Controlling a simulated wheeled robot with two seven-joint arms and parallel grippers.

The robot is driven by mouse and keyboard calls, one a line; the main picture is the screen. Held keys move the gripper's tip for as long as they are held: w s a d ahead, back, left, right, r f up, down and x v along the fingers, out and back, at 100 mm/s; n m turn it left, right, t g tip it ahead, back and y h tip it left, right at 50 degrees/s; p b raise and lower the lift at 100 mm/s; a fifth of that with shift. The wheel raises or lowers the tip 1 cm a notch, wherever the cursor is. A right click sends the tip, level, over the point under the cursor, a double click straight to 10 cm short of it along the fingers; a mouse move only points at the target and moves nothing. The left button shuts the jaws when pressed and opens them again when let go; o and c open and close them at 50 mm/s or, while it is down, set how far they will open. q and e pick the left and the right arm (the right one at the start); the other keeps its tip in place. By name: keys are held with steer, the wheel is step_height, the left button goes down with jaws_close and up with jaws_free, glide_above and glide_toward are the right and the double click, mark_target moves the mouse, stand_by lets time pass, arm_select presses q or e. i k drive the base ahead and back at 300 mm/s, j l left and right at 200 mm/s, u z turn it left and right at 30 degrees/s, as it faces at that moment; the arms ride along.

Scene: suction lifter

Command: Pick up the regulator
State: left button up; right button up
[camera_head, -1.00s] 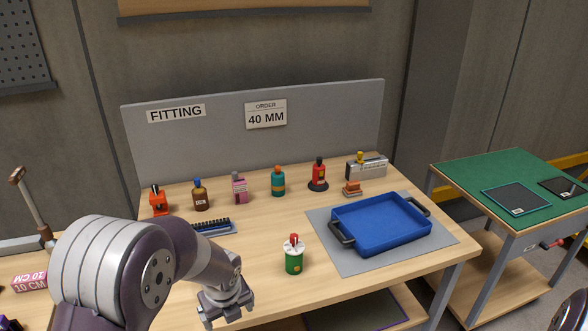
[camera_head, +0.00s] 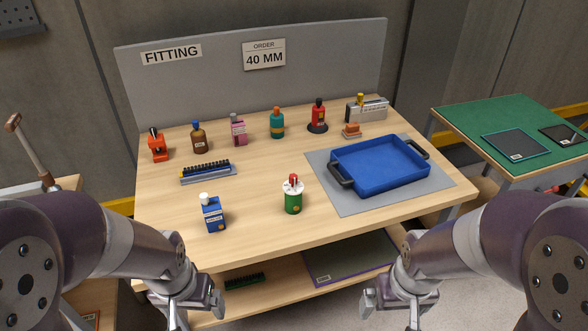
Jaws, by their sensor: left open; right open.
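No item carries a readable regulator label, so I cannot tell for sure which is the regulator. A green cylinder with a white top and red knob (camera_head: 293,196) stands upright at the middle front of the table. A grey box with a yellow knob (camera_head: 367,109) stands at the back right. My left gripper (camera_head: 195,310) is open and empty, low at the table's front edge, left of the green cylinder. My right gripper (camera_head: 392,303) is open and empty, in front of the table to the right. Neither touches an item.
A blue tray (camera_head: 378,190) lies on a grey mat (camera_head: 345,205) at the right. A blue white-capped bottle (camera_head: 212,214) stands front left, with a blue rack (camera_head: 208,173) behind it. Several bottles line the back below a grey panel (camera_head: 200,90).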

mark_target(293, 197)
steer(key=i+l+u, duration=0.1)
steer(key=i+l, duration=0.15)
steer(key=i+l+u, duration=0.15)
steer(key=l, duration=0.25)
steer(key=i+l+u, duration=0.1)
steer(key=i+l, duration=0.15)
steer(key=i+l+u, duration=0.15)
steer(key=l, duration=0.35)
